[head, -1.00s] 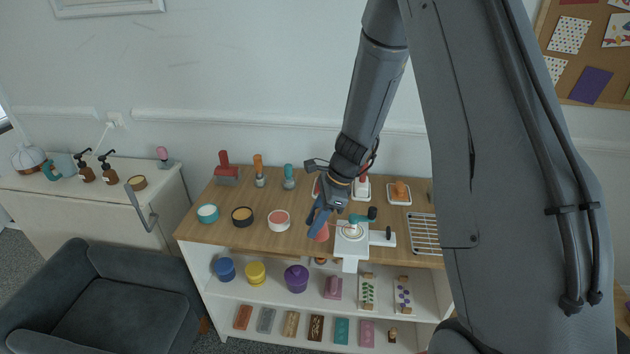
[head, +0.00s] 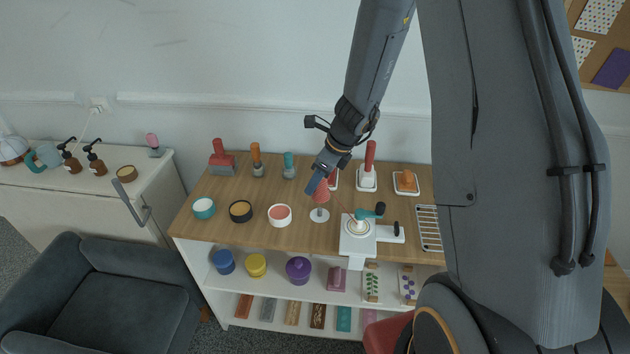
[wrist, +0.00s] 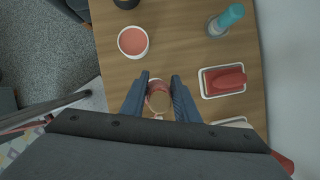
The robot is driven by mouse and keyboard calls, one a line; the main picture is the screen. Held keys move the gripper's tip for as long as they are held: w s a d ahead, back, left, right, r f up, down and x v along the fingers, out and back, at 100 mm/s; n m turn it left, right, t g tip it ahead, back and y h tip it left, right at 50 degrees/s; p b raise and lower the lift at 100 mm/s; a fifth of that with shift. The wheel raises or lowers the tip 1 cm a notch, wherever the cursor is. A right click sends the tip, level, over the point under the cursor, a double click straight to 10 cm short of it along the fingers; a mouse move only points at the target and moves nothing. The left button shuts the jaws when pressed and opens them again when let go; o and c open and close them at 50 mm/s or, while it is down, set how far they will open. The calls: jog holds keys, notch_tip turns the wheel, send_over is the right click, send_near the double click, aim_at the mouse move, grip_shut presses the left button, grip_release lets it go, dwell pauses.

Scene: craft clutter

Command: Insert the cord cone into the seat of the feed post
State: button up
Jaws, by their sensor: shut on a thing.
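The cord cone (head: 322,193) is red and tapered. My gripper (head: 314,183) is shut on it at the back middle of the wooden table top. In the wrist view the cone (wrist: 158,99) shows between the two fingers, seen from above. The feed post (head: 319,215) has a white round base, directly below the cone in the head view. A thin line seems to run from near the cone toward the white winder (head: 357,238).
The winder with its teal crank stands right of the post. A pink-filled bowl (head: 279,215) is to the left. A red-handled tool (head: 368,168) and an orange item on a tray (head: 405,183) stand behind and right. A white rack (head: 429,228) lies at the right.

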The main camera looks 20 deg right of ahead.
aim_at(315, 193)
jog(key=shift+f+b, duration=2.1)
jog(key=shift+b, duration=0.05)
jog(key=shift+f+b, duration=1.75)
jog(key=shift+f, duration=0.15)
jog(key=o, duration=1.1)
jog(key=shift+o, duration=0.2)
jog(key=shift+r, duration=0.1)
